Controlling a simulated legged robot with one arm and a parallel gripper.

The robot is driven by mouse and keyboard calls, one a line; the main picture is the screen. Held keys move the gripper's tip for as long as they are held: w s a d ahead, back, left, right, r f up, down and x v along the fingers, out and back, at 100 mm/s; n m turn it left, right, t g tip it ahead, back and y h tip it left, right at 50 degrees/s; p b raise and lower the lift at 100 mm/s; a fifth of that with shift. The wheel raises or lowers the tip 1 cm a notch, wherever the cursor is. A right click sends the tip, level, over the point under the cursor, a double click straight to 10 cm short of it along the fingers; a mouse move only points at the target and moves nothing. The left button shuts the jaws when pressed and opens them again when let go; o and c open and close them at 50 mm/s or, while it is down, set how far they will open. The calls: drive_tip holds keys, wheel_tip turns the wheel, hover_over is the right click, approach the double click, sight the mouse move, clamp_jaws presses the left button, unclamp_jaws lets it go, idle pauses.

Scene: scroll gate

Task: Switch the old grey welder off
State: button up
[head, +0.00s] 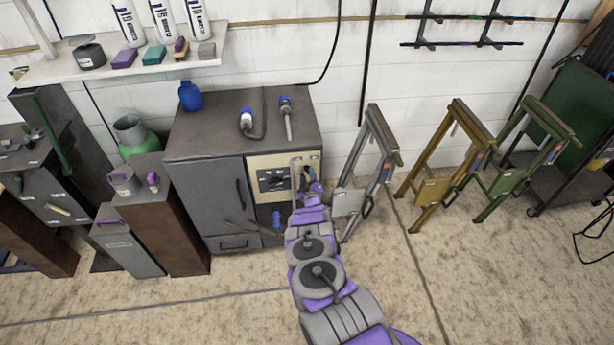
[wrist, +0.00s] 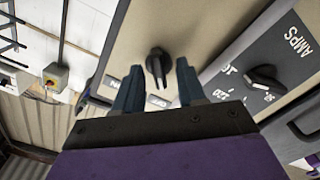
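The old grey welder (head: 205,190) is a dark grey cabinet with a beige control panel (head: 256,163) on its front right. In the wrist view, a black rotary switch (wrist: 158,65) sits on the beige panel (wrist: 190,25), its labels partly hidden behind a finger. A black AMPS knob (wrist: 262,78) is on a dark plate to its right. My gripper (wrist: 159,72) is open, one finger on each side of the switch; I cannot tell whether they touch it. In the head view my gripper (head: 306,186) is at the panel's right side, its fingers hard to make out.
Tools and a blue bottle (head: 190,96) stand on the welder top. A grey folding stand (head: 369,165) is close on the right, with yellow (head: 444,165) and olive (head: 520,160) stands farther right. Boxes (head: 128,250) crowd the left. The front floor is clear.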

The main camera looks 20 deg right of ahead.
drive_tip(key=p+v, duration=0.3)
drive_tip(key=v, duration=1.3)
drive_tip(key=shift+s, duration=0.3)
drive_tip(key=shift+a, duration=0.15)
